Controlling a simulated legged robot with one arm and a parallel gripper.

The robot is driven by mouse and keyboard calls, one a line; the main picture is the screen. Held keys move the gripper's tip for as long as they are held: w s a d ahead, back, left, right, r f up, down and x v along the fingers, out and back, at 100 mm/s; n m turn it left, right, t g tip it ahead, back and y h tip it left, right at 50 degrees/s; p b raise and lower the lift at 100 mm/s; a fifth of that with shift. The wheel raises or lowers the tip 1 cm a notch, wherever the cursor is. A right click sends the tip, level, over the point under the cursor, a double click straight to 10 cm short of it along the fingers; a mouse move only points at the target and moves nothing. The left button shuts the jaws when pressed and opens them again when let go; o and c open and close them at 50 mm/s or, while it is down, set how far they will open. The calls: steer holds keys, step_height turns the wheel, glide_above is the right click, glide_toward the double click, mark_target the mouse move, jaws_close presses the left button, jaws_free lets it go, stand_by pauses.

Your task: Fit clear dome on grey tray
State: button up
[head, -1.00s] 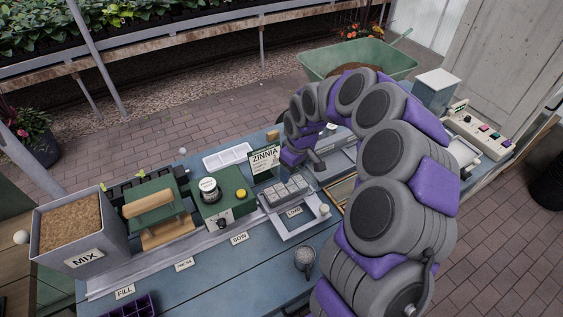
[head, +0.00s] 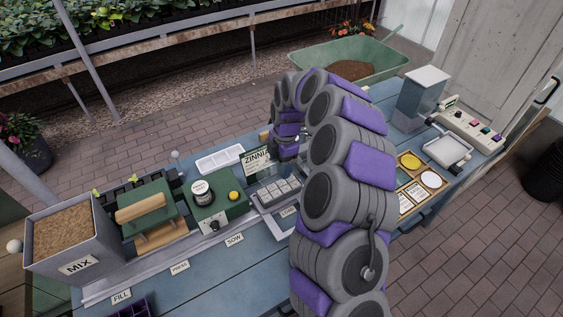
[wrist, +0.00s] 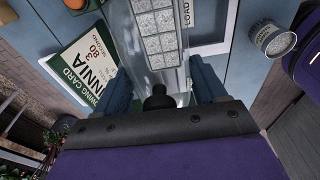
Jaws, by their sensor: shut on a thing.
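The grey tray (head: 268,203) of several filled cells sits at the LOAD station on the blue bench. In the wrist view its cells lie ahead of my fingers, seen through clear material. The clear dome shows as a faint see-through sheet with a black knob (wrist: 158,97). My gripper (wrist: 162,70) has its two fingers on either side of the dome, with the knob between them, and is shut on it. In the head view my gripper (head: 285,150) is just behind the tray; my arm hides the dome there. I cannot tell whether the dome touches the tray.
The ZINNIA card (head: 257,161) stands close to the left of my gripper. A white tray (head: 220,159) lies behind the green SOW station (head: 217,203). A metal cup (wrist: 273,40) stands near the LOAD label. The seed discs board and a button panel (head: 472,128) are right.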

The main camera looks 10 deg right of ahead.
steer(key=shift+a+f, duration=0.25)
steer(key=shift+f, duration=0.1)
steer(key=shift+a+f+b, duration=0.25)
steer(key=shift+a+f, duration=0.05)
steer(key=shift+f, duration=0.3)
steer(key=shift+a+f+b, duration=0.2)
steer(key=shift+a+f, duration=0.05)
steer(key=shift+f, duration=0.3)
steer(key=f, duration=0.1)
steer(key=d+f, duration=0.1)
steer(key=shift+f+b, duration=0.3)
steer(key=shift+b, duration=0.05)
steer(key=shift+d+f, duration=0.2)
steer(key=shift+f, duration=0.55)
steer(key=shift+a, duration=0.5)
steer(key=shift+d, duration=0.15)
steer(key=shift+d, duration=0.3)
steer(key=shift+a, duration=0.25)
